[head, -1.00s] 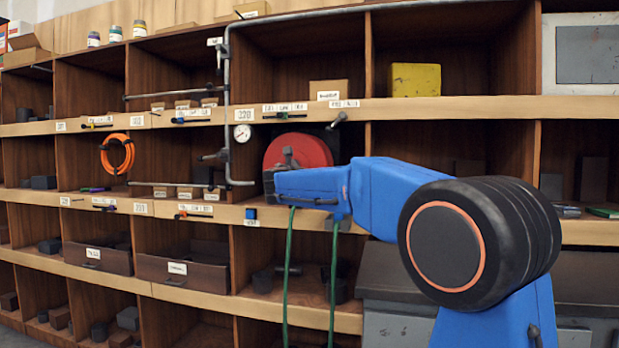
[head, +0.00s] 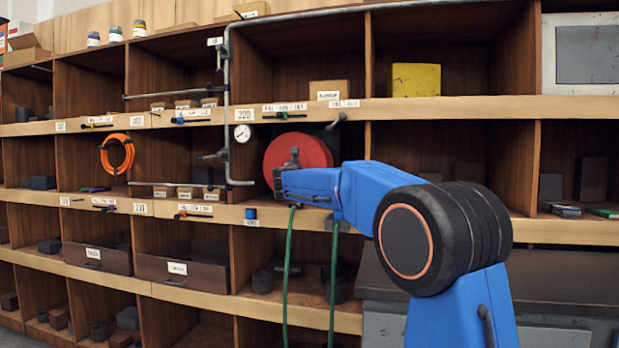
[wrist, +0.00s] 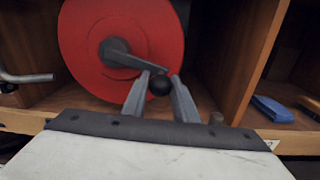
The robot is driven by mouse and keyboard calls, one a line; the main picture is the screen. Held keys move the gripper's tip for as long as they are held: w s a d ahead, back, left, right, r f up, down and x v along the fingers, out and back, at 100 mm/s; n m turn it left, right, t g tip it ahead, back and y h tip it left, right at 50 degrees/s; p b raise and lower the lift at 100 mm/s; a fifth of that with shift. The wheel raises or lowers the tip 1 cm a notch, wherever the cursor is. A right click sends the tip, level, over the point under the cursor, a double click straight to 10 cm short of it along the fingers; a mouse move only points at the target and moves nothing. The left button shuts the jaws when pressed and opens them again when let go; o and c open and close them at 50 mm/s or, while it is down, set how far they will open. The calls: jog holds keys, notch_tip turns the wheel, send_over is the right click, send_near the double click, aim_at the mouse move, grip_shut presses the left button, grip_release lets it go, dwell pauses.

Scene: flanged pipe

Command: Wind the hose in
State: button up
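A red hose reel (head: 312,150) stands in a shelf bay; it fills the upper wrist view (wrist: 85,45). In the head view, my gripper (head: 283,180) is in front of the reel's lower left, and my blue arm hides part of the bay. A green hose (head: 288,262) hangs below the reel in two strands; its lower ends are out of view.
A pipe (head: 229,110) with a gauge (head: 242,133) runs just left of the reel. The bay's wooden divider (wrist: 248,65) is close on the right. A blue object (wrist: 270,108) lies in the bay beyond it. An orange coil (head: 117,154) hangs further left.

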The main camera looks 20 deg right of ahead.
grip_shut()
jog(key=shift+f, duration=0.15)
jog(key=w+a+f+m, duration=0.4)
jog(key=a+f+m, duration=0.3)
jog(key=m, duration=0.6)
jog(key=w+a+r+m+h, duration=0.1)
jog(key=w+a+r+m, duration=0.3)
jog(key=m, duration=0.9)
jog(key=shift+w+a+r+m, duration=0.3)
jog(key=shift+w+a, duration=0.4)
jog(key=shift+a, duration=0.95)
